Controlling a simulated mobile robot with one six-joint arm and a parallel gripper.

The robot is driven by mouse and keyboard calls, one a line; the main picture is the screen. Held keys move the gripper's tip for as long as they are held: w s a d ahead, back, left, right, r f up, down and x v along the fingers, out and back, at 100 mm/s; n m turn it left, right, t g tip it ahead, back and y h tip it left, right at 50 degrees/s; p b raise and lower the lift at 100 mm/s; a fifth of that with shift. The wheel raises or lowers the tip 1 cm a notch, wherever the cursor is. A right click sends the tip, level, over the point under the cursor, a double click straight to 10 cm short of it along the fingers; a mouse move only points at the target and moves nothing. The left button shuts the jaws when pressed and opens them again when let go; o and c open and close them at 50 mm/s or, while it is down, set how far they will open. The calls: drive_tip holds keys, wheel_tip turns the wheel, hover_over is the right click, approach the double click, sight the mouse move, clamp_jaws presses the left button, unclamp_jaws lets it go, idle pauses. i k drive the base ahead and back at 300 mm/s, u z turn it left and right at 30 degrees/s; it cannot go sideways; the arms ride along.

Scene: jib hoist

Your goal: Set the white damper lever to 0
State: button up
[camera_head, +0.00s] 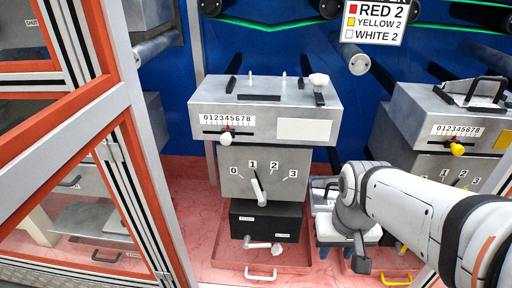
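A grey unit with white controls stands in the middle of the head view. On its front plate a white lever (259,190) hangs below a dial marked 0 to 3. The lever's dark pointer aims up, at or close to 1. Above it, a white knob (226,139) sits under a scale marked 0 to 8, near 2 or 3. No label shows which of these is the damper. My gripper (350,250) is right of and below the dial, apart from both controls. My own arm hides part of it, and its finger opening is unclear.
A similar unit with a yellow knob (457,149) stands at the right, partly behind my arm. A white crank (262,245) and a black box (266,220) are below the dial. An orange-framed panel (110,100) stands at the left. A sign (376,22) reads RED 2, YELLOW 2, WHITE 2.

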sight(261, 194)
drive_tip(key=u, duration=1.05)
drive_tip(key=k, duration=1.15)
drive_tip(key=z, duration=0.9)
drive_tip(key=i, duration=1)
drive_tip(key=z, duration=0.05)
